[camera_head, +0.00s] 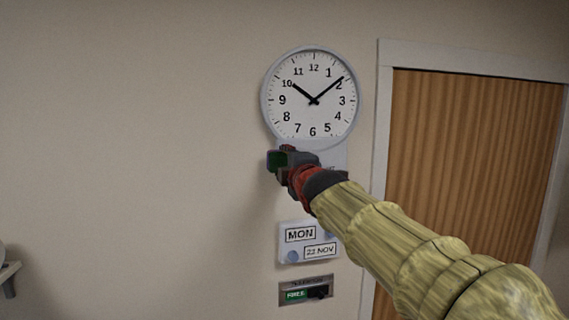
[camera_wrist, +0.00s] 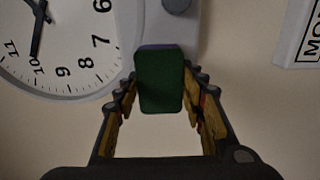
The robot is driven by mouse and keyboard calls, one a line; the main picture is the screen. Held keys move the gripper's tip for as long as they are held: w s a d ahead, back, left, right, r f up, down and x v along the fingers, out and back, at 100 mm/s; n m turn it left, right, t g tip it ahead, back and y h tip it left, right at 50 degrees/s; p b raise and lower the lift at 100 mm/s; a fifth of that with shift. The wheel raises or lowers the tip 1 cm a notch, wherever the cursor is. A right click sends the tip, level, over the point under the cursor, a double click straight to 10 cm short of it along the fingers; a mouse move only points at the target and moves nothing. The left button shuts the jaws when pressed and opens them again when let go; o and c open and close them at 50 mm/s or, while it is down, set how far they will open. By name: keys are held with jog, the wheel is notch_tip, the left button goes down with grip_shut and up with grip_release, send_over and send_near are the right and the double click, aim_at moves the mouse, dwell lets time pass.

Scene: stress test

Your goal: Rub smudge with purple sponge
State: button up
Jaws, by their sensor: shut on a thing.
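My gripper (camera_head: 290,165) is raised in front of the wall, just below the clock. In the wrist view my gripper (camera_wrist: 160,95) is shut on the sponge (camera_wrist: 160,82), with a finger on each side of it. The sponge shows a dark green face toward the wrist camera and a thin purple strip along its far edge. I cannot make out a smudge in either view. I cannot tell whether the sponge touches the wall.
A round white clock (camera_head: 311,125) hangs just above my gripper. A pale panel (camera_head: 334,156) below it is partly hidden by my arm. A MON date sign (camera_head: 284,253) and a FREE plate (camera_head: 320,282) hang lower. A wooden door (camera_head: 470,150) is at right; the left wall is bare.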

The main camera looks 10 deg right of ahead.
jog(key=shift+s, duration=2.6)
jog(key=s, duration=0.3)
jog(key=shift+p, duration=0.3)
jog(key=w, duration=0.7)
jog(key=shift+b, duration=0.4)
jog(key=shift+w, duration=1)
jog(key=shift+d+r, duration=0.1)
